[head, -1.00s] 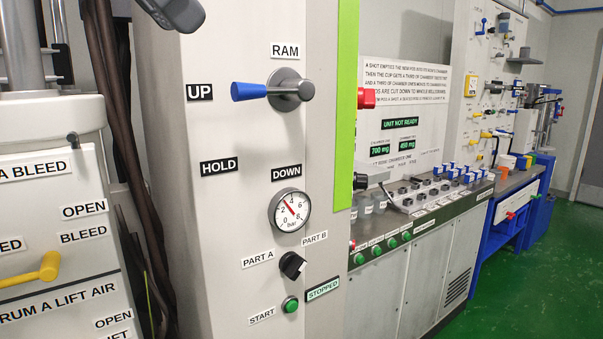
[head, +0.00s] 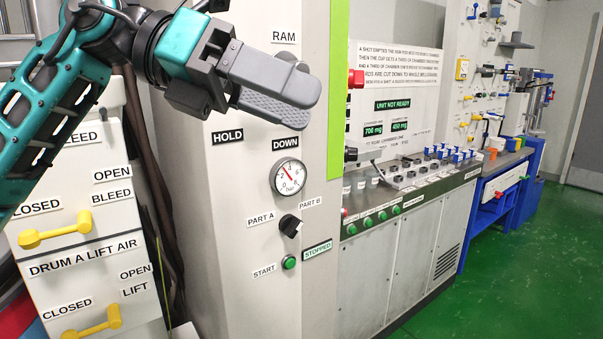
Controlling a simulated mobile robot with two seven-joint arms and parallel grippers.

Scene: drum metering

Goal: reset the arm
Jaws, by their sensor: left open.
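My left gripper (head: 306,106), grey with a teal wrist, reaches in from the upper left of the head view. It is open, its fingers pointing right and seen nearly side-on, with nothing visible between them. It covers the place of the RAM lever on the tall pale panel (head: 232,215), so the lever and its UP label are hidden. I cannot tell whether the fingers touch the lever. The RAM (head: 284,37), HOLD (head: 227,136) and DOWN (head: 286,144) labels show around the gripper. My right gripper is out of view.
Below are a pressure gauge (head: 287,177), a black selector knob (head: 290,224) and a green start button (head: 289,262). Yellow-handled valves (head: 55,231) sit at the left. A bench (head: 420,190) with small containers runs along the right. The green floor (head: 500,270) is clear.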

